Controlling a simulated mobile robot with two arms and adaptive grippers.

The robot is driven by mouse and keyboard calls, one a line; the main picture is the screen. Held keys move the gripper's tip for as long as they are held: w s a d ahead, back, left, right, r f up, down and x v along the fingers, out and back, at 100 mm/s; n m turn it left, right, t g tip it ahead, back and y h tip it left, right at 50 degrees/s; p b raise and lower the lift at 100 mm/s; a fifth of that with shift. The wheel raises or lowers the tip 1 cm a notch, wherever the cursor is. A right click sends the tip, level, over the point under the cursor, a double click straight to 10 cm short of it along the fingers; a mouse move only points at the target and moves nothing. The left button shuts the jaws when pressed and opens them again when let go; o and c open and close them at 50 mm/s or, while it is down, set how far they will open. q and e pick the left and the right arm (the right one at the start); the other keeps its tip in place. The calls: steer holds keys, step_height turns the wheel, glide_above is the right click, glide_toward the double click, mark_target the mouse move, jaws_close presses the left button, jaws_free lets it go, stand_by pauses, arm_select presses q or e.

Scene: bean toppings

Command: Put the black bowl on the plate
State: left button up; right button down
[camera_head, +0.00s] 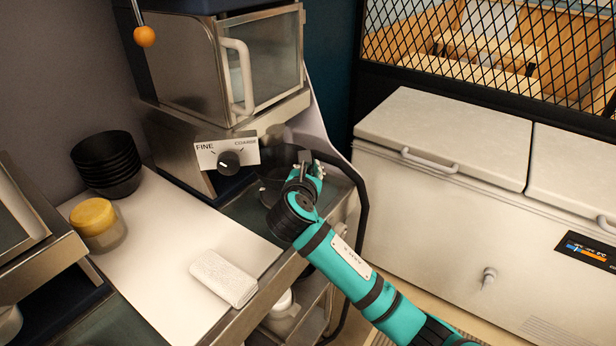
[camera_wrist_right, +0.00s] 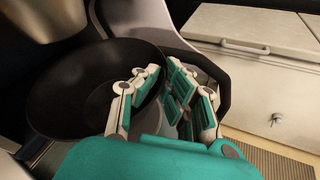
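A dark black bowl (camera_head: 270,190) sits below the dial of the steel machine, partly hidden by my right arm. In the right wrist view the black bowl (camera_wrist_right: 75,95) fills the left side, with its wide mouth showing. My right gripper (camera_head: 308,168) is at the bowl's right side. In the wrist view the right gripper (camera_wrist_right: 165,105) has its fingers apart, one over the bowl's mouth and the other outside its right rim. Whether they touch the bowl I cannot tell. I cannot make out a plate. My left gripper is not in view.
A stack of several black bowls (camera_head: 108,165), a yellow-lidded jar (camera_head: 97,224) and a folded white towel (camera_head: 224,278) stand on the white counter (camera_head: 165,235). The steel machine (camera_head: 185,65) rises behind. A white chest freezer (camera_head: 450,200) is at right.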

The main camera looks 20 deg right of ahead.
steer(key=shift+w+d, duration=0.1)
steer(key=shift+w, duration=0.3)
steer(key=shift+f, duration=0.2)
steer(key=shift+f+p, duration=0.35)
steer(key=shift+f, duration=1.25)
steer(key=shift+f, duration=0.1)
steer(key=c, duration=1.5)
jaws_free()
steer(key=b+v, duration=0.1)
steer(key=v, duration=1.1)
